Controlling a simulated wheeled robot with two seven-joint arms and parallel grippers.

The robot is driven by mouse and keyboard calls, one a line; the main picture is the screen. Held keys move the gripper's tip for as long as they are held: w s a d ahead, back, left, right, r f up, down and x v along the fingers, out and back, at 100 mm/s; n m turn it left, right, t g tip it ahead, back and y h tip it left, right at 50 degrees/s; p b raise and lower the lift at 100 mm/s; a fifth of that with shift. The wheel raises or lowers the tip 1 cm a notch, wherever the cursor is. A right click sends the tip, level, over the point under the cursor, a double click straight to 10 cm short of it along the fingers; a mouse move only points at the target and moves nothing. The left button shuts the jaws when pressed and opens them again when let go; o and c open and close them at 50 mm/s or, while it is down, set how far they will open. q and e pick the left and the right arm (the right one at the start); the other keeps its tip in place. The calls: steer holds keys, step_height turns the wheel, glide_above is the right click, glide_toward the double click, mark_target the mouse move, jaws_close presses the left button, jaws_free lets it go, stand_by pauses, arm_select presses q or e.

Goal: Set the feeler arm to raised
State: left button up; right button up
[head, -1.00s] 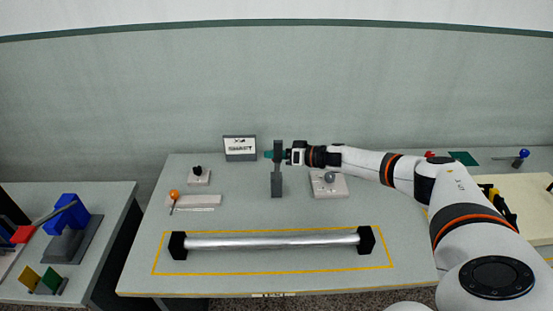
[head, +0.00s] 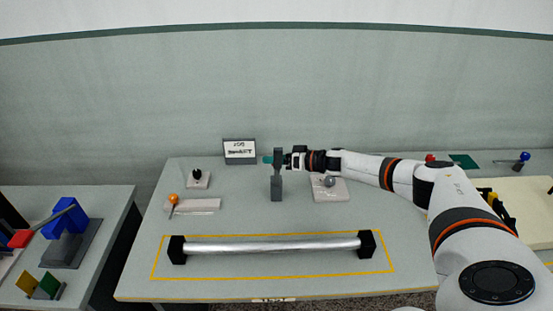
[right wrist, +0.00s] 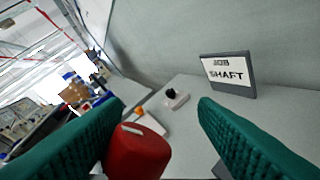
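A dark grey upright post (head: 277,187) stands on the table behind the metal shaft (head: 270,246). My right gripper (head: 275,160) is at the post's top, its green fingers pointing left. In the right wrist view a red rounded knob (right wrist: 137,152) with a white mark lies between the two green fingers (right wrist: 165,130). It is close to the left finger; a gap shows to the right finger, so the gripper looks open around it. The knob is hidden in the head view. I cannot tell for sure which part is the feeler arm. My left gripper is not in view.
A lever with an orange ball (head: 173,198), a black knob on a white base (head: 198,175) and a grey ball on a white base (head: 330,181) stand nearby. A job sign (head: 239,151) stands behind. Side tables hold a blue block device (head: 67,215) and other parts.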

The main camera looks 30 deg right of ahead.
stand_by(0.3)
steer(key=b+v, duration=0.3)
steer(key=v, duration=0.9)
